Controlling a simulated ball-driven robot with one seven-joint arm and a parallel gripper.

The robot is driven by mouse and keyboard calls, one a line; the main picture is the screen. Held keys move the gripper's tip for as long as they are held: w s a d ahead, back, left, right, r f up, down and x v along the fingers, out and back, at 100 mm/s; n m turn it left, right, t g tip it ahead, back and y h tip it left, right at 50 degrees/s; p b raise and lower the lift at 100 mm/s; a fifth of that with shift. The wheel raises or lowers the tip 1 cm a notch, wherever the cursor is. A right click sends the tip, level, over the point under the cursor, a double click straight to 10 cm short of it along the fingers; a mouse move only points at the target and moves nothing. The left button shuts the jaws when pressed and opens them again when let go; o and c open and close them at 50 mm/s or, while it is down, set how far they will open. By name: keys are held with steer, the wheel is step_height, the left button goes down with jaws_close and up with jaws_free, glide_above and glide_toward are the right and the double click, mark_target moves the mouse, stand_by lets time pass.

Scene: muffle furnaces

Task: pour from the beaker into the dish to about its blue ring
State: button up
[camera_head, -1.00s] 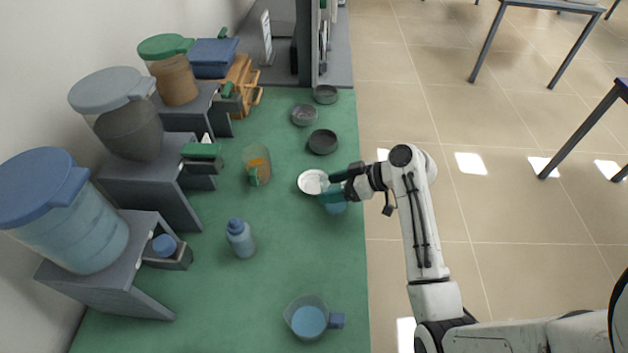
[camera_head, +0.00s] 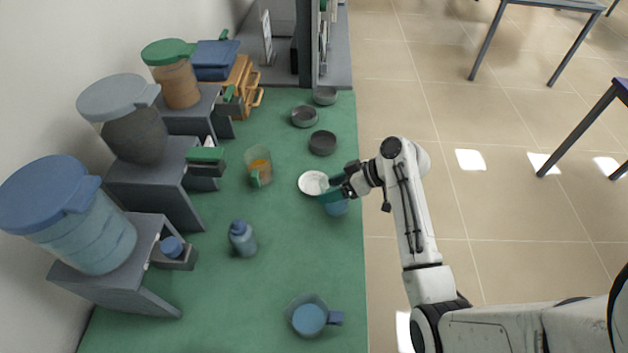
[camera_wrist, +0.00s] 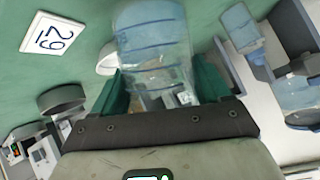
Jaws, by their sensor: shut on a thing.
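My gripper (camera_head: 333,193) has green fingers and is shut on a clear beaker with a bluish tint (camera_head: 337,207). The beaker also fills the space between the fingers in the wrist view (camera_wrist: 152,45). The white dish (camera_head: 312,183) lies on the green bench, just left of the gripper and the beaker. Part of a white rim, likely the dish, shows left of the beaker in the wrist view (camera_wrist: 106,60). I cannot make out the blue ring, the liquid level in the dish or how far the beaker is tilted.
Dark bowls (camera_head: 322,142) stand behind the dish. A jug with orange contents (camera_head: 258,168), a blue bottle (camera_head: 242,238) and a blue-handled jug (camera_head: 308,318) stand on the bench. Large lidded dispensers on grey stands (camera_head: 150,190) line the left.

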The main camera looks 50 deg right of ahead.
steer(key=shift+r+g+p, duration=0.15)
steer(key=shift+g+p, duration=0.15)
steer(key=shift+p, duration=0.4)
steer(key=shift+f+m+g+p, duration=0.2)
steer(key=shift+m+g+p, duration=0.1)
steer(key=shift+p, duration=0.05)
steer(key=shift+w+r+p, duration=0.1)
steer(key=shift+w+p, duration=0.05)
steer(key=shift+p, duration=0.15)
steer(key=shift+d+g+y, duration=0.1)
steer(key=shift+g+y, duration=0.2)
steer(key=shift+g, duration=0.1)
steer(key=shift+f+m+g+p, duration=0.2)
steer(key=shift+m+g+p, duration=0.15)
steer(key=shift+m+g, duration=0.05)
steer(key=shift+w, duration=0.1)
steer(key=shift+w+g, duration=0.1)
steer(key=shift+g, duration=0.2)
steer(key=shift+f+m+y, duration=0.2)
steer(key=shift+m+y, duration=0.1)
